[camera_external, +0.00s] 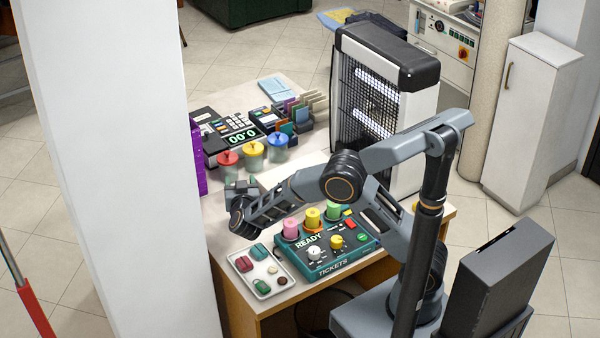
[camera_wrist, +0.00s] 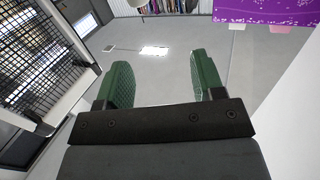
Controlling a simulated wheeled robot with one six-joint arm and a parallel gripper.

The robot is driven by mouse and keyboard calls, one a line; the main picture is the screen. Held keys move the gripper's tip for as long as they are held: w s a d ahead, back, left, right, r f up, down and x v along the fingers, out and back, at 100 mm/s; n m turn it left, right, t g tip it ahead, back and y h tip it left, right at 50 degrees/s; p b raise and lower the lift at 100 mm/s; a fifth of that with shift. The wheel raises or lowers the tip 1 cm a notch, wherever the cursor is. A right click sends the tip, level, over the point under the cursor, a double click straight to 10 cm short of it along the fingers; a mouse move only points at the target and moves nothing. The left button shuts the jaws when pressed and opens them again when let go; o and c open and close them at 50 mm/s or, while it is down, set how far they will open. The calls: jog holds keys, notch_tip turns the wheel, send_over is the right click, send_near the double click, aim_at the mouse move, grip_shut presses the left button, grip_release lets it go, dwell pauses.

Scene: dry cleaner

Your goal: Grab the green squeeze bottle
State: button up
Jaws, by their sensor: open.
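I cannot pick out a green squeeze bottle for certain in either view; my arm covers part of the table. A small green cylinder (camera_external: 334,212) stands at the back of the ticket device, beside a yellow and a pink one, but it does not clearly look like a bottle. My gripper (camera_external: 242,187) is above the left part of the table in the external view, near the lidded jars. In the wrist view, my gripper (camera_wrist: 160,78) shows two green fingers spread apart with only grey floor between them. It is open and empty.
The teal ticket device (camera_external: 333,252) and a small tray (camera_external: 268,293) are at the table's front. Lidded jars (camera_external: 253,153) and a keypad terminal (camera_external: 236,127) stand behind. A tall caged lamp unit (camera_external: 385,60) rises at the back right. A white pillar (camera_external: 115,150) borders the left.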

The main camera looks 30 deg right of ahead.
jog(key=shift+w+d+f+p, duration=0.2)
jog(key=shift+w+d+f, duration=0.2)
jog(key=shift+w+f, duration=0.55)
jog(key=shift+w+d+f+p, duration=0.2)
jog(key=shift+w+d+f, duration=0.3)
jog(key=shift+f, duration=0.75)
jog(key=shift+w+d+f+p, duration=0.2)
jog(key=shift+w+d+f, duration=0.1)
jog(key=shift+w+f, duration=0.65)
jog(key=shift+s+f, duration=0.15)
jog(key=shift+s, duration=0.05)
jog(key=shift+c, duration=0.3)
grip_shut()
